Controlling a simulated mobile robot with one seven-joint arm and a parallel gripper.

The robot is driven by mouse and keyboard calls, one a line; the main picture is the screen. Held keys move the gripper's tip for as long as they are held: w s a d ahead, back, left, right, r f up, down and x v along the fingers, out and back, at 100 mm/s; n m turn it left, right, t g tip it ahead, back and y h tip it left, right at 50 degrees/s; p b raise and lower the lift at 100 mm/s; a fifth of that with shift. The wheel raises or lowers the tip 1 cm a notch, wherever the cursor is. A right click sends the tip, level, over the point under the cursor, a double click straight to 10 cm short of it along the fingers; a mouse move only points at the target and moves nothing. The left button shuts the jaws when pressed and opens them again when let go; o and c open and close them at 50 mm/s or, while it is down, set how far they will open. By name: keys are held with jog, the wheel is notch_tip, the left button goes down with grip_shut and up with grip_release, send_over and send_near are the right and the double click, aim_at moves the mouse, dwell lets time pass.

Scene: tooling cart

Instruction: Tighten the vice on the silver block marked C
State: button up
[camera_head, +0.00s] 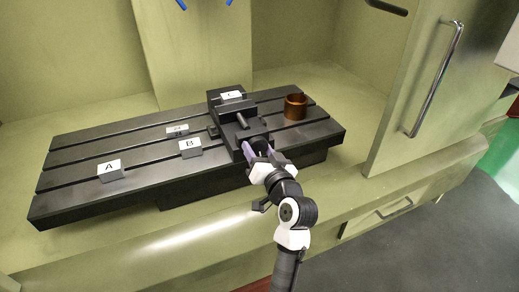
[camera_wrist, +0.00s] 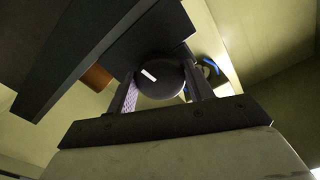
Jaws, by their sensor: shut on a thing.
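The dark vice (camera_head: 236,112) stands on the slotted machine table. The block marked C (camera_head: 232,96) shows its pale labelled top in the rear part of the vice. I cannot tell whether both jaws touch it. My gripper (camera_head: 256,149) is at the front of the vice, shut on its round black knob (camera_head: 260,141). In the wrist view the knob (camera_wrist: 160,80), with a small white mark, sits between the two purple-grey fingers of my gripper (camera_wrist: 161,90). The block is not seen in the wrist view.
On the machine table (camera_head: 70,190) lie blocks marked A (camera_head: 110,169) and B (camera_head: 190,147), and another labelled block (camera_head: 177,130). A copper-coloured cylinder (camera_head: 295,106) stands right of the vice. A cabinet door with a long handle (camera_head: 436,80) is at right.

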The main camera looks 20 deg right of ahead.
jog(key=shift+m, duration=0.4)
jog(key=o, duration=1)
jog(key=shift+c, duration=0.2)
jog(key=s+b, duration=0.1)
jog(key=s, duration=1.3)
jog(key=shift+d, duration=0.2)
jog(key=shift+w, duration=0.1)
